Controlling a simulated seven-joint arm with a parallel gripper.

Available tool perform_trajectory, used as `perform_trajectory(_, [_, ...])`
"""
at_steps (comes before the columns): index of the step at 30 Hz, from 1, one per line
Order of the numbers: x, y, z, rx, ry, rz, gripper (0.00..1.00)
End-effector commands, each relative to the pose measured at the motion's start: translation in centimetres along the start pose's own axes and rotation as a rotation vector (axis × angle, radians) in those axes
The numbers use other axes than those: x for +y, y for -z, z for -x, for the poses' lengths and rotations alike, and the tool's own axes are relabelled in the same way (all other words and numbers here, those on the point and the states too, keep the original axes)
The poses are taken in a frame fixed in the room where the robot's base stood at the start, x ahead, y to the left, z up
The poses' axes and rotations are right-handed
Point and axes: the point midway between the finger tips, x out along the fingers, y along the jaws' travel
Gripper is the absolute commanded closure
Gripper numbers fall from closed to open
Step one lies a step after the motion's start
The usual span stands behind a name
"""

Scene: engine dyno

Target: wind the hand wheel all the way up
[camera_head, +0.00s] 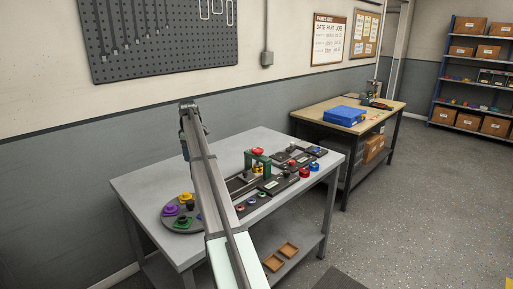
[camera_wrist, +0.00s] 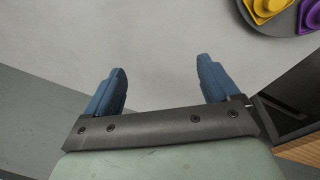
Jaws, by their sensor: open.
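A green stand (camera_head: 248,164) with a red round top piece (camera_head: 258,151) stands on the grey bench in the head view. The red piece may be the hand wheel, but it is too small to be sure. My gripper (camera_wrist: 163,80) is open and empty in the wrist view, with its two blue fingers wide apart over bare grey surface. No hand wheel shows between or near the fingers. In the head view my arm rises in front of the bench, and I cannot make out the gripper there.
A dark round plate (camera_head: 170,225) with yellow, purple and green pieces is at the bench's left; its edge shows in the wrist view (camera_wrist: 290,30). Dark strips with small coloured parts lie right of my arm. A wooden table (camera_head: 320,112) with a blue case (camera_head: 344,116) stands behind.

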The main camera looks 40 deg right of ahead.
Motion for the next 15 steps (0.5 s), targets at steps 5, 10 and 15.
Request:
perform_trajectory(5, [6.7,-9.1,4.2,-0.034,0.037,-0.056,0.11])
perform_trajectory(10, [11.0,-17.5,8.2,-0.058,0.074,-0.101,0.11])
perform_trajectory(15, [13.4,-23.6,11.1,-0.072,0.103,-0.131,0.11])
